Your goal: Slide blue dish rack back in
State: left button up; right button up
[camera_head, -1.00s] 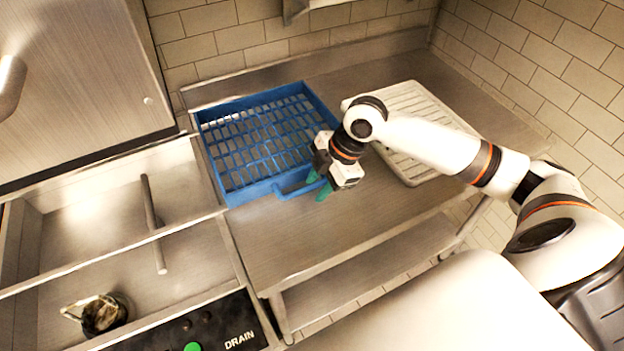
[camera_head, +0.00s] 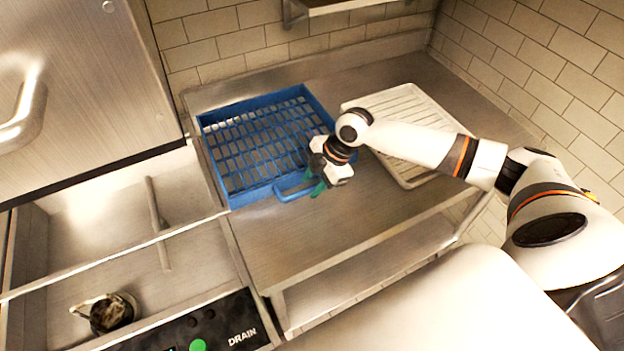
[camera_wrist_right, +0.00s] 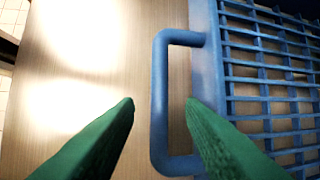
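The blue dish rack (camera_head: 222,164), a slatted tray, lies on the steel counter right of the sink; its front handle (camera_head: 288,195) faces the counter's front edge. In the right wrist view the handle (camera_wrist_right: 158,105) is a blue loop on the rack's wall. My right gripper (camera_head: 313,187) is at the handle's right end. Its green fingers (camera_wrist_right: 160,102) are open, with the handle's outer bar between the tips in that view. Whether they touch it I cannot tell. My left gripper is not in view.
A white ribbed drain tray (camera_head: 405,165) lies right of the rack, under my right arm. Left are the steel sink (camera_head: 110,215) and the dishwasher's hood (camera_head: 80,100) with its bar handle. A control panel (camera_head: 215,325) is at the front. The counter front (camera_head: 300,245) is clear.

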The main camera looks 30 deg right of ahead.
jog(key=shift+w+a+f, duration=0.15)
jog(key=shift+a+f, duration=0.1)
jog(key=shift+f, duration=0.3)
grip_shut()
